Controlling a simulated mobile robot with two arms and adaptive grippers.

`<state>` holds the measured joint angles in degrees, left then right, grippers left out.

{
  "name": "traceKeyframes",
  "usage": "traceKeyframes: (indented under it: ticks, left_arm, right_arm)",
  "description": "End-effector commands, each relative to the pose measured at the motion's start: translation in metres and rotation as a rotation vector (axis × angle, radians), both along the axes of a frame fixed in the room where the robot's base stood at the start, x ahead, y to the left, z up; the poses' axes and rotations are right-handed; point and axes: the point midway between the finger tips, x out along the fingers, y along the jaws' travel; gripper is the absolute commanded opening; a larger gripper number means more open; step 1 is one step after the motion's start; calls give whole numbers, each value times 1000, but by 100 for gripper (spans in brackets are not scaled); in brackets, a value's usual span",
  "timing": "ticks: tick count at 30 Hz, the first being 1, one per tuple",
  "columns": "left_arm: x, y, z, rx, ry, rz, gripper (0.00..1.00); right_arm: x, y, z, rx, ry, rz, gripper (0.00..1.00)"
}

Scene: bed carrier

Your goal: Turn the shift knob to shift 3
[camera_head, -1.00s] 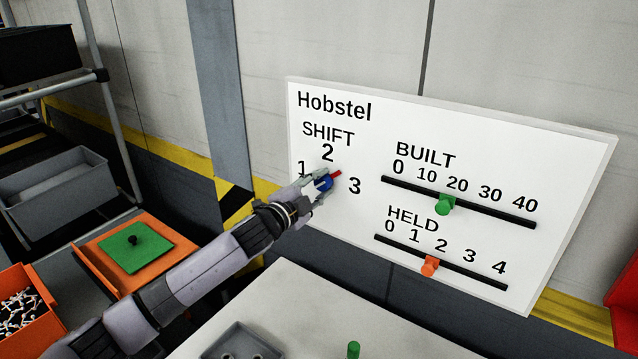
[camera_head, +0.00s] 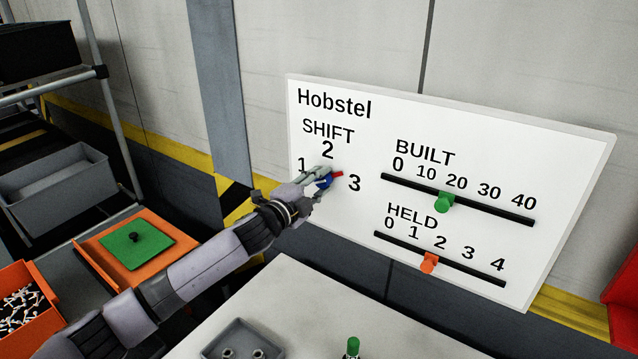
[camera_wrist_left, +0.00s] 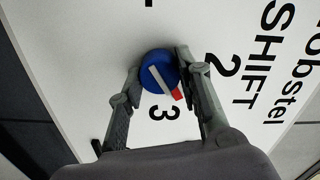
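The white board (camera_head: 470,150) on the wall carries the blue shift knob (camera_head: 325,183) under the word SHIFT, with 1, 2 and 3 around it. The knob's red pointer tip (camera_head: 337,174) points right and slightly up, between 2 and 3. In the left wrist view the knob (camera_wrist_left: 153,67) has a white bar ending in red, aimed between 3 and 2, closer to 3. My left gripper (camera_head: 322,180) has its fingers on both sides of the knob and appears shut on it; the fingers (camera_wrist_left: 158,66) partly hide its edges. My right gripper is not in view.
To the right on the board are a green BUILT slider (camera_head: 444,202) and an orange HELD slider (camera_head: 429,263). Below are a pale table (camera_head: 310,310) with a grey tray (camera_head: 240,338) and a green peg (camera_head: 353,346). Shelves with bins stand at left.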

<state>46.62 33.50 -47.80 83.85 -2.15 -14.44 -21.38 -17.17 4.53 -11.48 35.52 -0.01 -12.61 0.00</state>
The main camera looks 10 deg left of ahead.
Motion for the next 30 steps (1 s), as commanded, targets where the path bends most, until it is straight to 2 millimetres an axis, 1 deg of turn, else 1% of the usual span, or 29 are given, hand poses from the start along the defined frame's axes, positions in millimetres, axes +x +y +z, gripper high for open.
traceKeyframes:
  ticks: [1,9,15,17,20,23,26,30]
  left_arm:
    - [0,0,-2,2,2,-1,35]
    - [0,0,-1,-1,1,0,52]
    - [0,0,0,-1,1,0,52]
    - [0,0,0,-1,0,0,52]
    - [-4,2,-1,-1,1,0,52]
    - [-14,7,-1,-1,2,0,52]
    - [-31,13,-2,1,3,-1,52]
    - [-59,24,-2,2,2,-1,52]
  right_arm:
    - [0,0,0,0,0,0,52]
    - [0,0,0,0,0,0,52]
    - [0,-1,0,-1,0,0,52]
    - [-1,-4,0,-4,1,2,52]
    - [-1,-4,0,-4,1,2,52]
    - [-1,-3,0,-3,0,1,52]
    - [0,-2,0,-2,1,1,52]
    - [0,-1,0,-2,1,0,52]
